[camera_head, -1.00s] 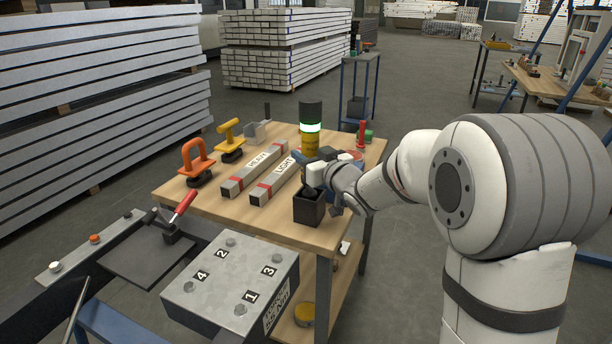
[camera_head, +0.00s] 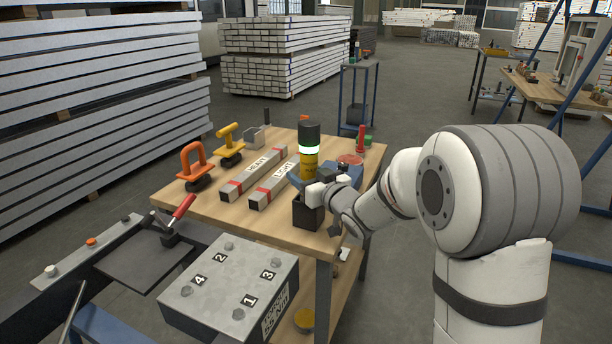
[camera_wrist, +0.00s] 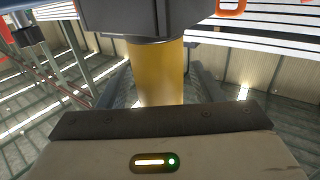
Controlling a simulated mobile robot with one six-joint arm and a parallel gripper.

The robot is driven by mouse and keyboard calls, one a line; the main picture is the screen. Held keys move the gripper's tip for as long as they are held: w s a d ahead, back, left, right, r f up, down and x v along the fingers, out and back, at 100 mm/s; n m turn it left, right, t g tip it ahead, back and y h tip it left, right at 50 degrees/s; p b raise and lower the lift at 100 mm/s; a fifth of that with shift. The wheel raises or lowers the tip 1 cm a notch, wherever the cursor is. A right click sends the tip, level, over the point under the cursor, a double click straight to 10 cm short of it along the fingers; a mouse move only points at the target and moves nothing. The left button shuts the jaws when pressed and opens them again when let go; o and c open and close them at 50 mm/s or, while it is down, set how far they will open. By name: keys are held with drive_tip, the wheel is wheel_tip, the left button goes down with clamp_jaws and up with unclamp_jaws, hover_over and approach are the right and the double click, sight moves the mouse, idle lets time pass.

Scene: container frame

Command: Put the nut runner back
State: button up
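The nut runner (camera_head: 309,162) has a yellow body, a dark top and a glowing green ring. It stands upright above the front right part of the wooden table. My gripper (camera_head: 322,188) is around its lower body and appears shut on it. In the wrist view the yellow body (camera_wrist: 157,72) rises between the fingers, under a dark block. A dark open-topped box (camera_head: 308,213) stands at the table's front edge, directly below my gripper in the picture. The gripper hides the tool's lower end, so I cannot tell whether it is inside the box.
Bars marked HEAVY (camera_head: 252,175) and LIGHT (camera_head: 275,184) lie left of the box on the table (camera_head: 215,207). Orange (camera_head: 194,163) and yellow (camera_head: 229,143) handled tools stand further left. A numbered metal block (camera_head: 232,268) is in front. A red upright tool (camera_head: 360,140) stands behind.

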drive_tip(key=shift+r, duration=0.15)
drive_tip(key=shift+s+d, duration=0.15)
drive_tip(key=s+d+f+m+g+h+p, duration=0.1)
drive_tip(key=s+d+f+m+g+h, duration=0.15)
drive_tip(key=s+d+h, duration=0.4)
drive_tip(key=s+d+f+m+g+h, duration=0.1)
drive_tip(key=s+d+f+m+h, duration=0.25)
drive_tip(key=s+d, duration=0.6)
drive_tip(key=s+d+f+g, duration=0.1)
drive_tip(key=s+f+g, duration=0.1)
drive_tip(key=s+g, duration=0.3)
drive_tip(key=s+d+f+m+g, duration=0.1)
drive_tip(key=s+g, duration=0.3)
drive_tip(key=s, duration=1)
drive_tip(key=shift+s+d+f+g+h, duration=0.15)
drive_tip(key=shift+d+f+g+h, duration=0.2)
drive_tip(key=shift+d+f, duration=0.1)
drive_tip(key=shift+r, duration=0.1)
